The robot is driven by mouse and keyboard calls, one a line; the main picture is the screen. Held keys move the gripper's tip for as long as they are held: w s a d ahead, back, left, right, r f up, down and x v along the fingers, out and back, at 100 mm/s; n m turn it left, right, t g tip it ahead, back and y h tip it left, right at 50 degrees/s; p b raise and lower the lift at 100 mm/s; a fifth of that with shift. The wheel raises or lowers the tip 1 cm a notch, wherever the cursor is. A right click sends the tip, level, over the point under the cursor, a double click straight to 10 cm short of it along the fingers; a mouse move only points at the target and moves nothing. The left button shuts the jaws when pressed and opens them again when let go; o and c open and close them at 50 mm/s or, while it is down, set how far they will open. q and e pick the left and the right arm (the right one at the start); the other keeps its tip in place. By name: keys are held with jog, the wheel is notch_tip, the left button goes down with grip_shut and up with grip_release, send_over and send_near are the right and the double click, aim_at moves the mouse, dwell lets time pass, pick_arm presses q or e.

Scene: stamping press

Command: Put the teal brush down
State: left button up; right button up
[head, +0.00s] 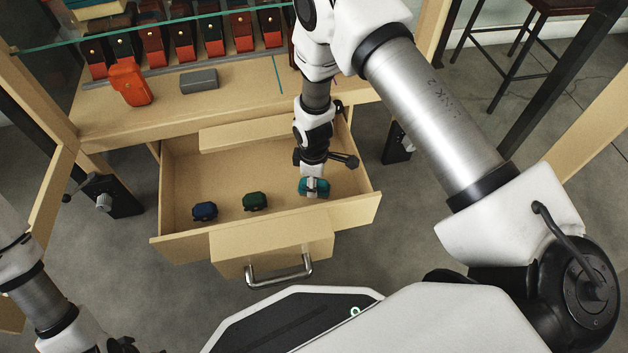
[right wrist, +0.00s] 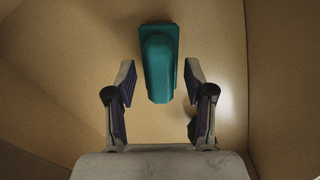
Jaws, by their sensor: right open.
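The teal brush (head: 322,184) lies in the right part of the open drawer (head: 170,195). My right gripper (head: 312,193) is above it, reaching down into the drawer, and partly hides it in the head view. In the right wrist view the teal brush (right wrist: 159,62) stands between and beyond the two open fingers (right wrist: 160,85), with a gap on each side. My left gripper (head: 122,346) is only partly in view at the bottom left edge, and its jaws cannot be made out.
A blue brush-like item (head: 205,211) and a dark green one (head: 254,201) lie left of the teal brush in the drawer. An orange case (head: 130,83) and a grey block (head: 199,80) rest on the wooden top behind. Several cases stand in a row under a glass shelf.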

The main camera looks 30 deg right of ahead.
notch_tip(320, 180, up, 12)
jog(key=p, duration=0.6)
jog(key=shift+p, duration=0.35)
jog(key=shift+s+a+f, duration=0.1)
jog(key=shift+f, duration=0.05)
